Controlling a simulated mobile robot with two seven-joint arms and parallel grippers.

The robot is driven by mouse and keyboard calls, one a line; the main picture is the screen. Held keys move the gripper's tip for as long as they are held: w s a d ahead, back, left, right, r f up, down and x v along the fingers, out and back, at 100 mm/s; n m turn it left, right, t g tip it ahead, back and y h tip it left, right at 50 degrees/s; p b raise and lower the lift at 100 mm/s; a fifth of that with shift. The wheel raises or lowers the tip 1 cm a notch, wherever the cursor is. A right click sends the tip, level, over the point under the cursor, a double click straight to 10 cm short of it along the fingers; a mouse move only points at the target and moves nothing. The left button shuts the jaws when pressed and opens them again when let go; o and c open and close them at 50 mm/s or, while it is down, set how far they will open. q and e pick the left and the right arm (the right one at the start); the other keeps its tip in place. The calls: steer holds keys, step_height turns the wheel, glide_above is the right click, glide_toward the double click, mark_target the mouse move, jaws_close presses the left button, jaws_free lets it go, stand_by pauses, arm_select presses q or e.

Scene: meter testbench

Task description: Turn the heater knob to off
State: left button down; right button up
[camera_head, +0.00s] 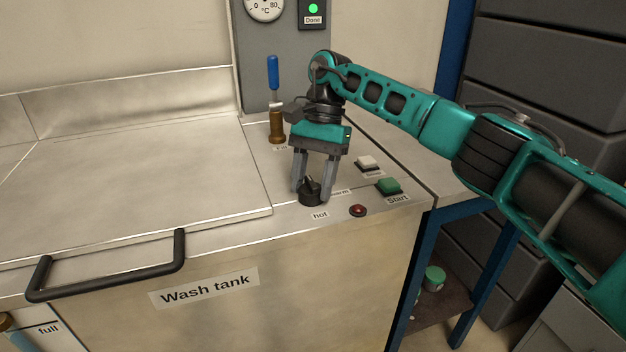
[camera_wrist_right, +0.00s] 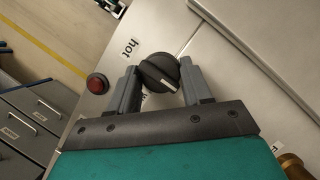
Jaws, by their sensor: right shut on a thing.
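The black heater knob (camera_head: 311,191) sits on the steel bench top near its front edge, with a "hot" label in front and a partly hidden label ending in "arm" to its right. My right gripper (camera_head: 312,187) reaches down from above, with its two grey fingers on either side of the knob, shut on it. In the right wrist view the knob (camera_wrist_right: 159,73) lies between the fingertips, and a white pointer line shows on its face. Which label the pointer faces I cannot tell. My left gripper is not in view.
A red light or button (camera_head: 358,211), a green Start button (camera_head: 388,186) and a white button (camera_head: 367,162) are close to the right of the knob. A blue-handled lever (camera_head: 273,78) stands behind. The wash tank lid handle (camera_head: 106,266) is at front left.

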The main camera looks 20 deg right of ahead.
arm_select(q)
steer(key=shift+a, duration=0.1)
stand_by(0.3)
arm_select(e)
steer(key=o, duration=1)
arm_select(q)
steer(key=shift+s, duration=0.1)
arm_select(e)
steer(key=shift+r, duration=0.1)
